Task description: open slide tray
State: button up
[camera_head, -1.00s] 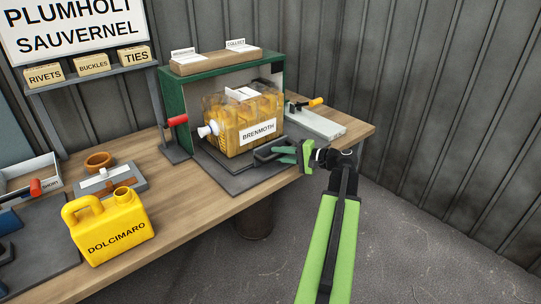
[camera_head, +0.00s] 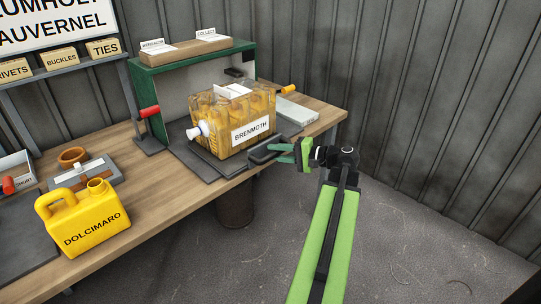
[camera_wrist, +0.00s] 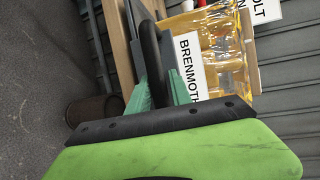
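The slide tray (camera_head: 228,161) is a dark flat plate at the green cabinet, partly drawn out toward the bench's front edge. An amber see-through can labelled BRENMOTH (camera_head: 222,112), with a white spout, stands upright on it. The tray's dark handle (camera_head: 268,154) is at its front right. My gripper (camera_head: 282,152) has its teal fingers on this handle. In the wrist view the fingers (camera_wrist: 160,95) lie on both sides of the black handle bar (camera_wrist: 149,45). Part of the handle is hidden by the fingers.
A yellow DOLCIMARO can (camera_head: 85,219) stands at the left front of the bench. A red-handled clamp (camera_head: 148,125) stands left of the cabinet (camera_head: 145,90). A dark bin (camera_head: 235,207) stands under the bench. Floor in front is open.

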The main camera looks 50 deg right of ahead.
jog(key=shift+o, duration=1.4)
jog(key=shift+w+a, duration=0.1)
jog(key=shift+a, duration=0.05)
jog(key=p+v, duration=0.3)
jog(key=v, duration=1.4)
jog(key=shift+d, duration=0.3)
